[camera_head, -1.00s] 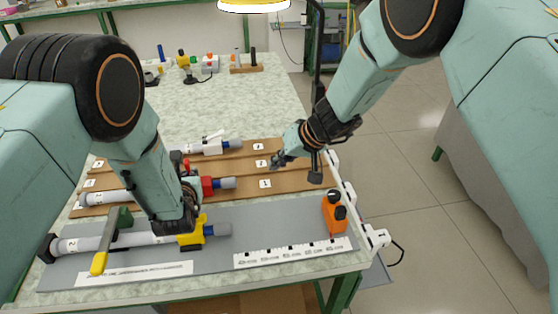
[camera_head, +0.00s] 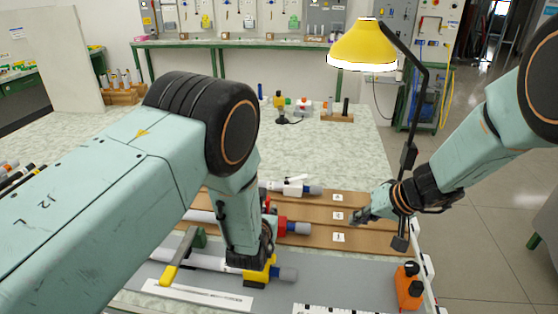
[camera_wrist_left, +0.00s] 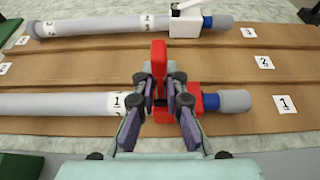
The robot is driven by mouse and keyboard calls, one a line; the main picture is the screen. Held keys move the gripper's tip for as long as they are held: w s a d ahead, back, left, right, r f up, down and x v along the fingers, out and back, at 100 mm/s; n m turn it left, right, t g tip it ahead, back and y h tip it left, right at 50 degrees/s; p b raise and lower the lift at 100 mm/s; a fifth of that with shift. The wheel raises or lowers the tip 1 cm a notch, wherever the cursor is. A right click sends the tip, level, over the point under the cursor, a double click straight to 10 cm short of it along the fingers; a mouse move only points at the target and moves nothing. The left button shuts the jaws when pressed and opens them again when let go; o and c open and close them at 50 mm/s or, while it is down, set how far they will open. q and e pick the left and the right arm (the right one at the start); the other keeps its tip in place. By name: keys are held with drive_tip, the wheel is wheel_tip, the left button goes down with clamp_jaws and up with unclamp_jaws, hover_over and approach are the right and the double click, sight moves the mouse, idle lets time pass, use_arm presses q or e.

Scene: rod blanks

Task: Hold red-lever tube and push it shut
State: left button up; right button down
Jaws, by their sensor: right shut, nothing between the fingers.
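The red-lever tube is a grey tube with a red clamp body (camera_head: 291,227) and a blue band near its right end. It lies on the nearest groove of the brown board. Its red lever (camera_wrist_left: 159,60) stands up in the left wrist view. My left gripper (camera_wrist_left: 163,82) is at the red clamp, its fingertips close together with red showing between them. I cannot tell whether they grip it. My right gripper (camera_head: 356,218) is shut and empty above the board's right end.
A tube with a yellow clamp (camera_head: 262,268) lies in front, beside a green-and-yellow lever piece (camera_head: 180,262). A white-clamp tube (camera_head: 290,188) lies farther back. An orange box (camera_head: 408,287) stands at the right edge. A yellow lamp (camera_head: 362,45) stands behind.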

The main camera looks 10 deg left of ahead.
use_arm(q)
drive_tip(key=o, duration=0.4)
drive_tip(key=shift+c, duration=0.2)
